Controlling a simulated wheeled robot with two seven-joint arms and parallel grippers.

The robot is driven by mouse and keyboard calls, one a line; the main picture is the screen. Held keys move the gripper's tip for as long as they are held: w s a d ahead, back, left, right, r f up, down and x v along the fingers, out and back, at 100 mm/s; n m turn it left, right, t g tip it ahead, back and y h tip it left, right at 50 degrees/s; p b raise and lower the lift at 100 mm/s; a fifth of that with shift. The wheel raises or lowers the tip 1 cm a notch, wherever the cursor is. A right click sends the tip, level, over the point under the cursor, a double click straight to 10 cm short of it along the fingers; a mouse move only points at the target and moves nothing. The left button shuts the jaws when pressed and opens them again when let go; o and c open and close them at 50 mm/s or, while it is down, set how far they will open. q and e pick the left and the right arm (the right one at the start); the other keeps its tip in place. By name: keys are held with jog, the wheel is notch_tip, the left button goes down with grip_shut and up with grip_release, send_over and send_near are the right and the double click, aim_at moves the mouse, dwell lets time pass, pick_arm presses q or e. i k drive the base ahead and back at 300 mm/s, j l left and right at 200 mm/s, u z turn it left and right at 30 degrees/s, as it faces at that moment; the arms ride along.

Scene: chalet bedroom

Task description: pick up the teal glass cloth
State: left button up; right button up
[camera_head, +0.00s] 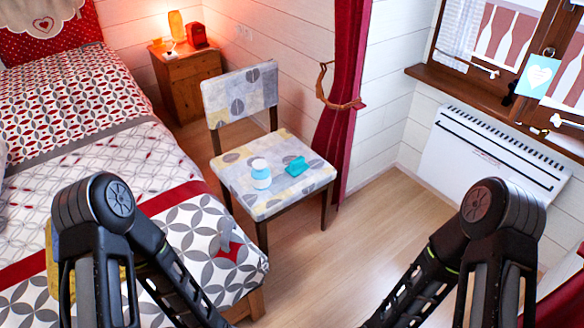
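The teal glass cloth (297,167) lies as a small crumpled or folded piece on the seat of the patterned chair (248,196), right of the seat's middle. A white and blue bottle-like container (261,174) stands on the same seat, just left of the cloth with a small gap. Nothing of mine touches the cloth. My two black arms show in the lower left and lower right foreground. Neither gripper's fingers show in the picture, so I cannot see what they hold.
A wooden nightstand (188,82) stands behind the chair. A red curtain (343,90) hangs right of it; a white heater (490,165) is farther right. Floor before the chair is clear.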

aim_at(297, 166)
jog(key=i+l+u, duration=0.1)
jog(key=u, duration=0.85)
jog(key=i+l+u, duration=0.15)
jog(key=l+u, duration=0.15)
jog(key=l, duration=0.15)
jog(key=i+l+u, duration=0.1)
jog(key=l+u, duration=0.2)
jog(key=l, duration=0.2)
jog(key=i+l+u, duration=0.1)
jog(key=l+u, duration=0.25)
jog(key=l, duration=1)
